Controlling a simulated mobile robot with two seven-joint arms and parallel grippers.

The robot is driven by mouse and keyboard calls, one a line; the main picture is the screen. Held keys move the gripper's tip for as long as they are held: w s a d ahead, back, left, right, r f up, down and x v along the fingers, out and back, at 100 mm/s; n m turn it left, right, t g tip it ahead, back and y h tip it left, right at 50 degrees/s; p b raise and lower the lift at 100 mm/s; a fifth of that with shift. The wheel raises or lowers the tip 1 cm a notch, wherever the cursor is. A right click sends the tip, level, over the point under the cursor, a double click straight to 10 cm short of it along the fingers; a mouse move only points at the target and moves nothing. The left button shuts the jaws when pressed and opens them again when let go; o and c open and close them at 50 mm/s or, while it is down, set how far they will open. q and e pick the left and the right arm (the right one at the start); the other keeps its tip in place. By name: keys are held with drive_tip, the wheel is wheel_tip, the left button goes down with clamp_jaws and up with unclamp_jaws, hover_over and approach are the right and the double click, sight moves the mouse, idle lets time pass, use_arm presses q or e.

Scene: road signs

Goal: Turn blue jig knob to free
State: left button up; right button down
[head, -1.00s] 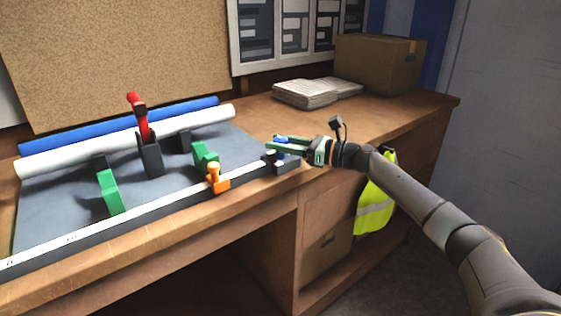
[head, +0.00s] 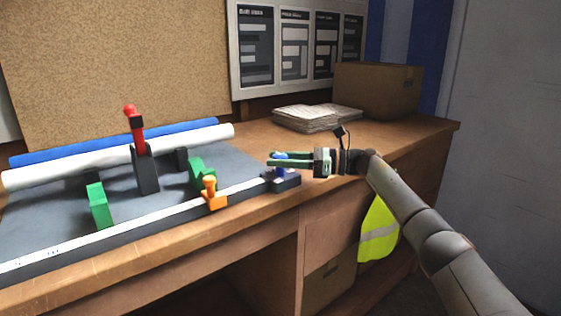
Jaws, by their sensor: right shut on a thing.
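The blue jig knob (head: 280,171) sits on a small dark block (head: 287,183) at the right end of the jig's white-topped rail. My right gripper (head: 277,160) comes in from the right and is shut on the blue knob, with its green fingers on either side. The fingers hide part of the knob, so its pointing direction is hard to tell. My left gripper is not in view.
On the grey jig plate (head: 60,212) stand a red-handled clamp (head: 135,125), green blocks (head: 99,206) and an orange stop (head: 213,194). White and blue rolls lie behind. Papers (head: 315,117) and a cardboard box (head: 378,90) are at the back right.

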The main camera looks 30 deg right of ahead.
drive_tip(key=shift+r, duration=0.1)
drive_tip(key=shift+c, duration=1.9)
unclamp_jaws()
drive_tip(key=shift+s+d, duration=0.2)
drive_tip(key=shift+d, duration=0.1)
drive_tip(key=b+v, duration=0.1)
drive_tip(key=v, duration=1)
drive_tip(key=shift+s+d, duration=0.2)
drive_tip(key=shift+d, duration=0.1)
